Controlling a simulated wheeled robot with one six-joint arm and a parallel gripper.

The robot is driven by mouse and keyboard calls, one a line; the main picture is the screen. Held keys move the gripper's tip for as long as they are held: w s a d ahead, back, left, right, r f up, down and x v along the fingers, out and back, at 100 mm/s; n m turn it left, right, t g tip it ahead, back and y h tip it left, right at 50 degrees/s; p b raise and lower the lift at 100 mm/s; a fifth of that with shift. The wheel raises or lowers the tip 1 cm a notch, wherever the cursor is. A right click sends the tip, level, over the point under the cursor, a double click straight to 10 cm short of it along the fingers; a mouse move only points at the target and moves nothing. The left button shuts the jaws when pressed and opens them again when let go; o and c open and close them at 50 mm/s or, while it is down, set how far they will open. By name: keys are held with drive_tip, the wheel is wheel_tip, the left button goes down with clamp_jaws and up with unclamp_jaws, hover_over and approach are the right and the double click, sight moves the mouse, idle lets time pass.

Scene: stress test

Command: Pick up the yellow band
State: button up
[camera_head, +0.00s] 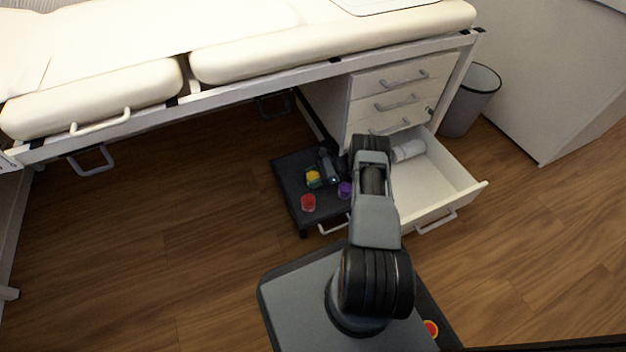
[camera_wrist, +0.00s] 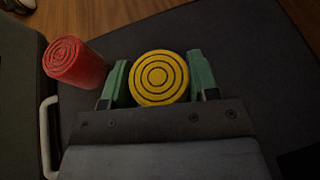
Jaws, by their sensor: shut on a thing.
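The yellow band (camera_wrist: 158,78) is a rolled coil with dark concentric rings on its end. In the wrist view it sits between the two green fingers of my gripper (camera_wrist: 160,82), which are shut on it. In the head view the yellow band (camera_head: 313,178) shows at my gripper (camera_head: 315,180) over the black step stool (camera_head: 293,165). I cannot tell whether the band still touches the stool.
A red band (camera_head: 308,202) stands on the stool, left of my gripper in the wrist view (camera_wrist: 75,62). A purple band (camera_head: 345,189) is at the stool's right side. An open drawer (camera_head: 432,183) holds a white roll (camera_head: 408,150). The padded couch (camera_head: 330,45) overhangs behind. Floor at left is clear.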

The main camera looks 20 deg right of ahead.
drive_tip(key=shift+c, duration=0.7)
